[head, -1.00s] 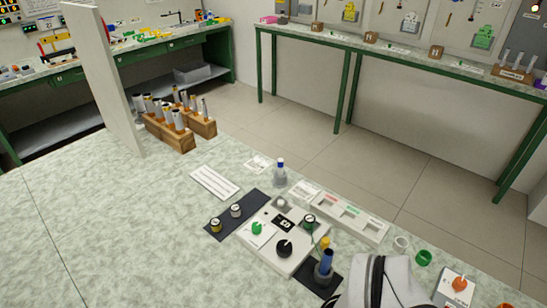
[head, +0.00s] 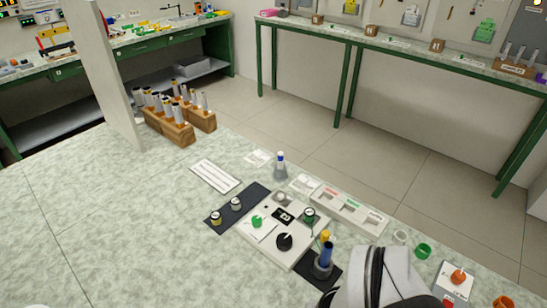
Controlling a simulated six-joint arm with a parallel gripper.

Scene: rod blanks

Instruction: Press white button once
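A pale control panel (head: 268,244) lies on the near table. It carries a green knob (head: 257,222), a black knob (head: 284,242), a dark green round control (head: 309,216) and a small display (head: 283,215). A small pale grey-white round piece (head: 281,198) sits near its far corner. It may be the white button, but it is too small to tell. My white and black arm shows at the bottom right edge of the head view, to the right of the panel. My gripper's fingers are not in view.
A blue-topped holder (head: 325,258) on a dark mat stands beside the panel. A clear bottle (head: 280,166), a compartment tray (head: 350,211) and a dark mat with two small cylinders (head: 236,203) surround it. Wooden racks of rods (head: 168,127) stand farther back.

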